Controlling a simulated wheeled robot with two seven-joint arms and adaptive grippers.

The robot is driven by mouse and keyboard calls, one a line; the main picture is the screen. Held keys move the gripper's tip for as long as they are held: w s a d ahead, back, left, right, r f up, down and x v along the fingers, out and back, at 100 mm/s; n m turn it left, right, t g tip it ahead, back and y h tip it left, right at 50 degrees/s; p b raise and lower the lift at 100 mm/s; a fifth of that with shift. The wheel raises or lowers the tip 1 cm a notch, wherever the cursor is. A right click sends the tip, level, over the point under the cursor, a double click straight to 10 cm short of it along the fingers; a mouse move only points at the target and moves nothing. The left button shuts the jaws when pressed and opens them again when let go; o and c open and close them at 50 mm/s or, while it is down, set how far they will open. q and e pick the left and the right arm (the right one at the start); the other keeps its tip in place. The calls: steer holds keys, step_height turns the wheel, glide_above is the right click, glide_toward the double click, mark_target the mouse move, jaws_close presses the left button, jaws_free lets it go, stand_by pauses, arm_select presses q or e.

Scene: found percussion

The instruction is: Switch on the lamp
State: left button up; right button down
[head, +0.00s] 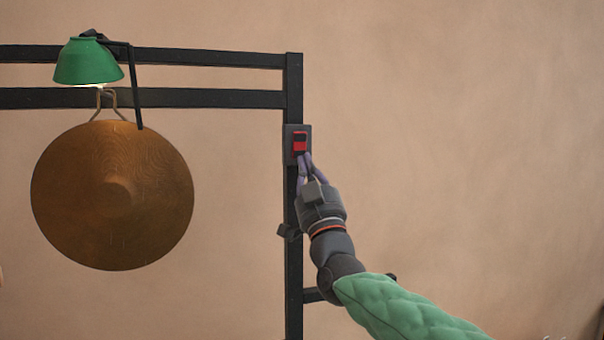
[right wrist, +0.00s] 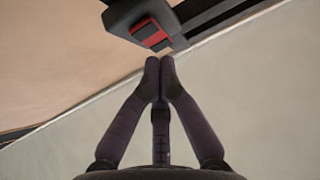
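The lamp (head: 88,62) has a green shade and sits on the dark frame at the upper left. A pale yellow glow shows under its rim. A red rocker switch (head: 300,141) is on a dark grey box (head: 289,151) on the frame's right post; it also shows in the right wrist view (right wrist: 150,33). My right gripper (head: 305,156) is just below the switch, its purple fingers pointing up at it. In the right wrist view its fingertips (right wrist: 160,63) are together with nothing between them, close under the switch. I cannot tell whether they touch the box. My left gripper is out of view.
A large bronze gong (head: 112,195) hangs from the dark frame (head: 210,98) below the lamp. The frame's right post (head: 293,250) runs down beside my right arm. To the right is only bare tan wall (head: 460,140).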

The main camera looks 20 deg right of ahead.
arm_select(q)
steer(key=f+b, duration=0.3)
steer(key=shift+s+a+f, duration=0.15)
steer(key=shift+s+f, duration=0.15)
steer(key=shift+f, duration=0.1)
arm_select(e)
steer(key=w+f+v, duration=0.1)
steer(key=v, duration=0.9)
steer(key=shift+f, duration=0.25)
